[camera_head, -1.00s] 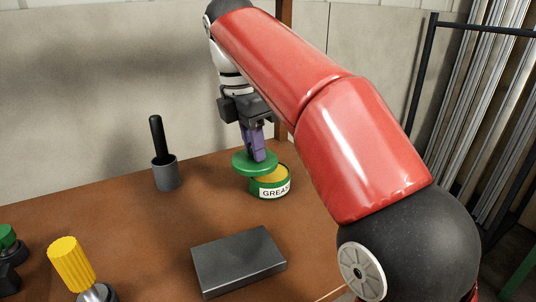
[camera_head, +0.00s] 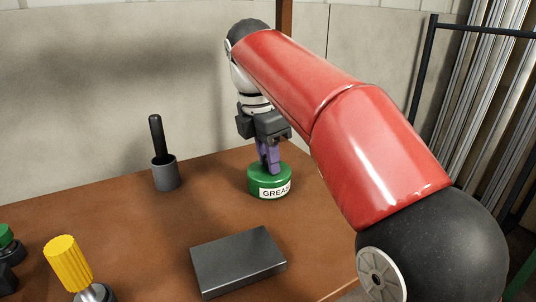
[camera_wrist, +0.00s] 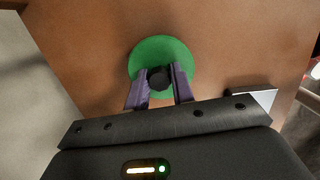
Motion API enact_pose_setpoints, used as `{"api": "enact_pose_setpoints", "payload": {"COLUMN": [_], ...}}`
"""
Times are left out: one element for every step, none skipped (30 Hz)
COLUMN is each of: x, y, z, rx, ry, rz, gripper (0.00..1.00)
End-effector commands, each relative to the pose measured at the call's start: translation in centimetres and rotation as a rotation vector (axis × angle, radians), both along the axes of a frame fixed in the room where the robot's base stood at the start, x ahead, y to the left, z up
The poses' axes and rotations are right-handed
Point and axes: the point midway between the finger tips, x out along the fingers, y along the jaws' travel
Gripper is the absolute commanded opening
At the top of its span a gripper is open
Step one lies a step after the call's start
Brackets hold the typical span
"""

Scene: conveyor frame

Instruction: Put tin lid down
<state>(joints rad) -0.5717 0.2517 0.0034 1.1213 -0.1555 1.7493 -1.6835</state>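The green tin lid (camera_head: 262,171) sits over the top of the green grease tin (camera_head: 270,189), which stands on the brown table and has a white label. The yellow grease inside is covered. In the wrist view the round lid (camera_wrist: 140,62) shows with a dark knob (camera_wrist: 159,78) at its middle. My gripper (camera_head: 270,170) points down at the lid, its purple fingers on either side of the knob. In the wrist view the fingers (camera_wrist: 160,80) look closed on the knob. Whether the lid is fully seated is too small to tell.
A grey cup (camera_head: 165,174) with a black-handled tool stands left of the tin. A dark flat block (camera_head: 238,262) lies in front. A yellow knob (camera_head: 68,263) and a green-topped part (camera_head: 6,236) stand at lower left. The table between them is clear.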

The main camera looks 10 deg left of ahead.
Motion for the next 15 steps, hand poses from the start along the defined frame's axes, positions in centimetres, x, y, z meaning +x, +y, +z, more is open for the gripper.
{"api": "enact_pose_setpoints", "payload": {"x": [-0.01,-0.02,-0.02,-0.02,-0.03,-0.03,-0.03,-0.04,-0.04,-0.03,-0.03,-0.03,-0.03,-0.02,-0.02], "y": [0.03,0.04,0.05,0.04,0.04,0.04,0.04,0.05,0.05,0.05,0.05,0.05,0.07,0.09,0.11], "z": [-0.11,-0.12,-0.14,-0.15,-0.16,-0.18,-0.19,-0.2,-0.21,-0.22,-0.23,-0.27,-0.3,-0.34,-0.36], "rx": [0.0,0.0,-0.001,-0.002,-0.002,-0.002,-0.002,-0.002,-0.002,-0.003,-0.003,-0.003,-0.003,-0.002,-0.002], "ry": [0.004,0.004,0.004,0.005,0.005,0.006,0.006,0.006,0.006,0.007,0.007,0.007,0.007,0.006,0.006], "rz": [0.001,0.001,0.0,0.0,0.0,0.0,0.0,0.0,0.0,0.0,0.0,0.0,0.001,0.001,0.001], "gripper": [0.3,0.33,0.39,0.43,0.43,0.43,0.43,0.43,0.43,0.43,0.43,0.43,0.43,0.43,0.43]}}
